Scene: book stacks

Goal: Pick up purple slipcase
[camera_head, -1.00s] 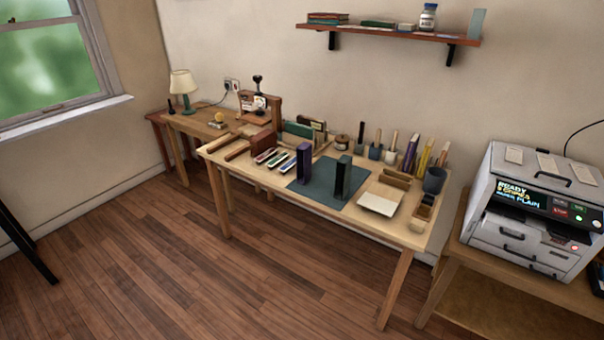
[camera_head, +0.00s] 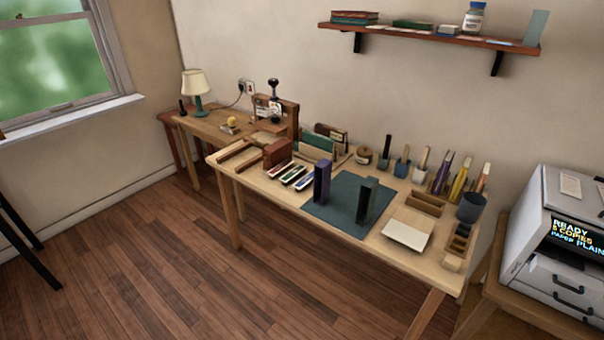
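A purple slipcase (camera_head: 322,183) stands upright on the left part of a dark teal mat (camera_head: 340,217) on the wooden worktable. A dark, nearly black slipcase (camera_head: 367,202) stands upright to its right on the same mat, with a clear gap between them. Neither of my grippers is in view, and nothing touches the purple slipcase.
Several small coloured items (camera_head: 293,174) lie left of the mat. A pale flat block (camera_head: 407,235) and wooden trays lie to its right. Pots of tools line the table's back. A printer (camera_head: 563,245) stands at right. The floor (camera_head: 190,270) in front is clear.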

